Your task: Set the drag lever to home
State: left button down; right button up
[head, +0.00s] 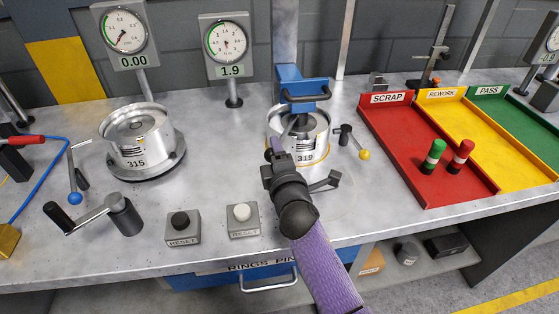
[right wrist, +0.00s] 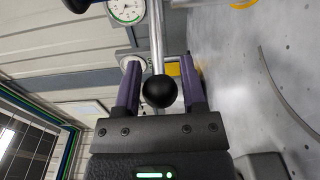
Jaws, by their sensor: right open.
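My right gripper (head: 274,150) is open, low in front of the clutch marked 319 (head: 305,155) in the head view. In the right wrist view, a black ball knob on a silver rod (right wrist: 157,42) shows between the open purple fingers of the gripper (right wrist: 160,75). I cannot tell whether they touch it. In the head view the gripper and arm hide most of this lever. A lever with a yellow ball (head: 364,154) stands right of the clutch, and a lever with a blue ball (head: 75,198) stands at left. No label names the drag lever. My left gripper is not in view.
A clutch marked 315 (head: 138,146) stands at left, below a dial reading 0.00 (head: 125,31). A second dial reads 1.9 (head: 226,42). Two reset boxes (head: 183,227) sit near the front edge. A red scrap tray (head: 393,137) holds two small parts.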

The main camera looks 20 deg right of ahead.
jog(key=s+p, duration=0.1)
jog(key=s, duration=0.7)
jog(key=shift+s+a, duration=0.15)
jog(key=shift+s, duration=0.25)
jog(key=shift+r, duration=0.1)
